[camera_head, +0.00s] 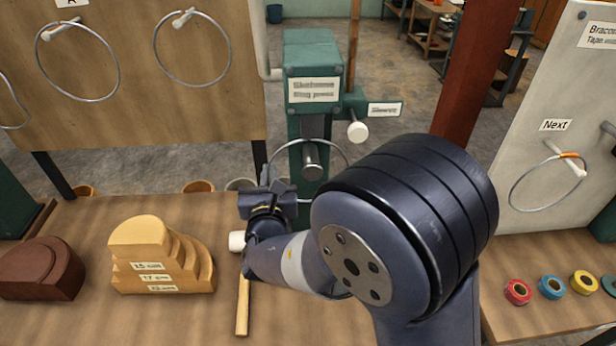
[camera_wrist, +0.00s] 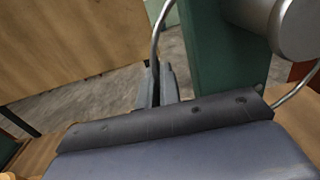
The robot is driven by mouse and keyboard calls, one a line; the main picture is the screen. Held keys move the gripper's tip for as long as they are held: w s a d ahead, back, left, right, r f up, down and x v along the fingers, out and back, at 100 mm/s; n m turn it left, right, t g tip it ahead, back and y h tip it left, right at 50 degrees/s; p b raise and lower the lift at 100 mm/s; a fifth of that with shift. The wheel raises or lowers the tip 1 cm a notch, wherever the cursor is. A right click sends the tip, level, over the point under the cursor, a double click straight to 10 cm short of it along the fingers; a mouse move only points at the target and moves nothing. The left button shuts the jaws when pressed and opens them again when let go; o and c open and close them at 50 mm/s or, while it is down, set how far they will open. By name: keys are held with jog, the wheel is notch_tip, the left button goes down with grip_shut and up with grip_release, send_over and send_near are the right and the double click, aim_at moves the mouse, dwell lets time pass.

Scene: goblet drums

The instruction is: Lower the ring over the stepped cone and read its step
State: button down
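A thin metal ring (camera_head: 340,150) is at the front of the green ring press (camera_head: 313,60). My gripper (camera_head: 275,182) is at the ring's left side. In the wrist view the ring (camera_wrist: 156,40) runs down between the fingers (camera_wrist: 160,88), which look closed on it. The press's metal cylinder (camera_head: 312,158) shows within the ring's outline; whether the ring encircles it I cannot tell. My arm hides the ring's lower right. A pale wooden stepped cone (camera_head: 140,235) with small number labels stands on the bench, left of my gripper, with no ring on it.
A dark brown stepped block (camera_head: 40,270) stands at far left. Other rings (camera_head: 78,100) hang on the back board. A ring with orange tape (camera_head: 512,190) hangs under "Next" at right, above coloured tape rolls (camera_head: 517,291). A wooden stick (camera_head: 243,305) lies on the bench (camera_head: 200,320).

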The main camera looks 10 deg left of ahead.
jog(key=shift+r, duration=0.25)
jog(key=s+d+r+p, duration=0.2)
jog(key=s+r, duration=0.1)
jog(key=s, duration=0.5)
jog(key=s+d+r+p, duration=0.1)
jog(key=s+d+r, duration=0.2)
jog(key=s, duration=0.6)
jog(key=shift+d+p, duration=0.2)
jog(key=shift+p, duration=0.2)
dwell(0.6)
jog(key=shift+f, duration=0.15)
